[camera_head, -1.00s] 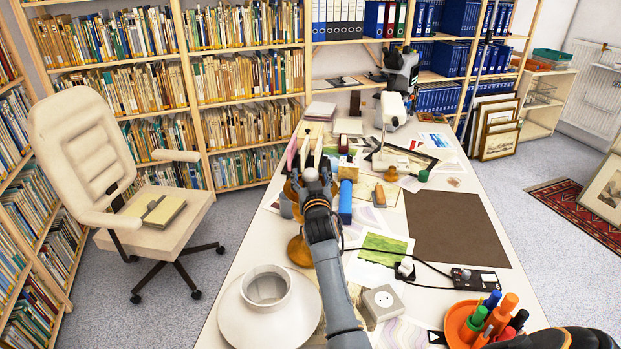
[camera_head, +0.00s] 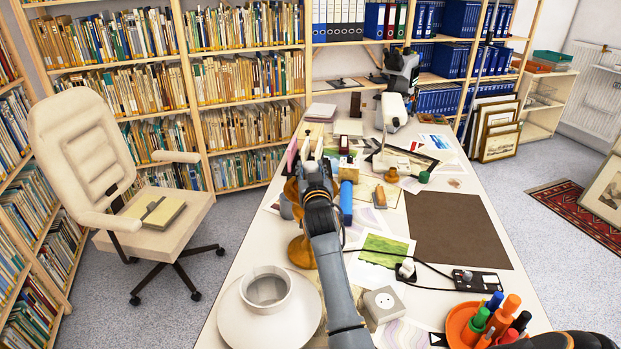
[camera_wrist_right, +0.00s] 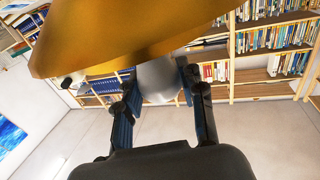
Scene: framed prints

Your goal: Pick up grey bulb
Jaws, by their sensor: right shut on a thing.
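In the head view my right gripper (camera_head: 315,174) is over the left part of the desk, in front of a brass-coloured lamp (camera_head: 300,250). The right wrist view shows the lamp's wide golden shade (camera_wrist_right: 130,35) close above. The grey bulb (camera_wrist_right: 158,80), smooth and rounded, shows under the shade's edge. The two fingers of my right gripper (camera_wrist_right: 158,92) are on either side of the bulb and shut on it. The bulb's upper part is hidden by the shade, and in the head view my arm hides the bulb. My left gripper is in no view.
The desk (camera_head: 255,240) is crowded: a white lamp-like dish (camera_head: 240,318), a blue box (camera_head: 346,203), a white socket box (camera_head: 383,303), and an orange pen holder (camera_head: 462,325). A brown mat (camera_head: 455,230) lies clear at the right. A cream chair (camera_head: 85,150) stands left.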

